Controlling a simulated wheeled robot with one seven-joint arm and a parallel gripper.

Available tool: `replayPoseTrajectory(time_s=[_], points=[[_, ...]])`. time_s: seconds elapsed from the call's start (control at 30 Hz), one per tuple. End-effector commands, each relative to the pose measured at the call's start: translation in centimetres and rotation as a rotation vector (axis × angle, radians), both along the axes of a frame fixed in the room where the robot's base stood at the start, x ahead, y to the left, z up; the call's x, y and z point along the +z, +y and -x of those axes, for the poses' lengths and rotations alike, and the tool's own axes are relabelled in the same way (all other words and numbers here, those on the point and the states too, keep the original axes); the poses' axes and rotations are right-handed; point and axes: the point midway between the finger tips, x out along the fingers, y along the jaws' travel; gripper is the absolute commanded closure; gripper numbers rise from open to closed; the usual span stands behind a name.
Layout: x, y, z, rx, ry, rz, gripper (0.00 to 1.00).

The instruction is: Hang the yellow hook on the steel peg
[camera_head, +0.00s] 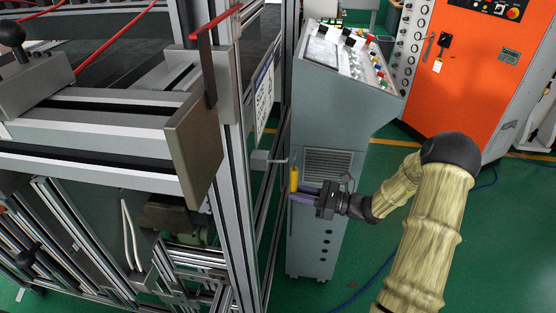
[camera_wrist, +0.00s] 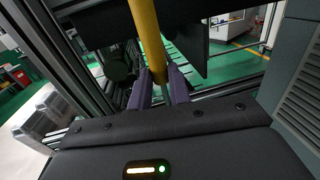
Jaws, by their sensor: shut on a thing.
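The yellow hook (camera_head: 294,180) is upright in the head view, in front of the grey console. In the wrist view it is a yellow rod (camera_wrist: 147,35) running up from between my fingers. My gripper (camera_head: 297,193) comes from the right and is shut on the hook's lower part. The gripper also shows in the wrist view (camera_wrist: 158,80). A small grey metal piece that looks like the steel peg (camera_head: 275,160) sticks out rightward from the frame post. Its end is close to the hook's top, slightly left of it. I cannot tell whether they touch.
An aluminium frame machine (camera_head: 232,150) fills the left side, with a post close to the hook. The grey control console (camera_head: 325,130) stands just behind my gripper. An orange cabinet (camera_head: 480,75) is at the back right. Green floor (camera_head: 440,160) is open to the right.

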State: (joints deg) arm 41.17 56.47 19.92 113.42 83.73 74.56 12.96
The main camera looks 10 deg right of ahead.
Motion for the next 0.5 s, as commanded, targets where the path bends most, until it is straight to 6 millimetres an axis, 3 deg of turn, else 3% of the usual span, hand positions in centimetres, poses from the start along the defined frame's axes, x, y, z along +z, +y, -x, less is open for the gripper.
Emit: replayPoseTrajectory(time_s=[0.5], points=[[-0.01, 1.04, -0.30, 0.001, 0.000, 0.000, 1.00]])
